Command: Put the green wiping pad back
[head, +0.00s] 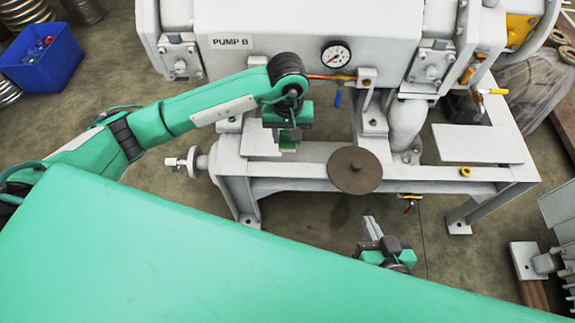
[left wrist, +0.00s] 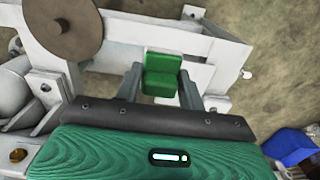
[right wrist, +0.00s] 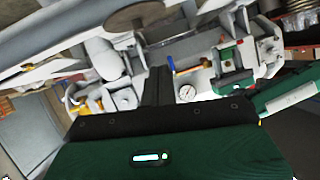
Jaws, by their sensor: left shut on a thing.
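The green wiping pad (left wrist: 162,66) is between the fingers of my left gripper (left wrist: 170,82) in the left wrist view. It looks like two bright green blocks joined together. In the head view the left gripper (head: 285,140) points down over the left part of the white pump frame, and a small bit of the pad (head: 287,147) shows below it. I cannot tell whether the pad touches the plate below. My right gripper (head: 373,228) is in front of the frame, low down, with its fingers together and nothing between them; its fingers also show in the right wrist view (right wrist: 157,85).
The white pump frame (head: 300,170) bears a brown disc (head: 355,170), a gauge (head: 336,54) and a blue-handled valve (head: 338,98). A flat white plate (head: 478,143) is at its right. A blue bin (head: 42,58) stands on the floor at the upper left.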

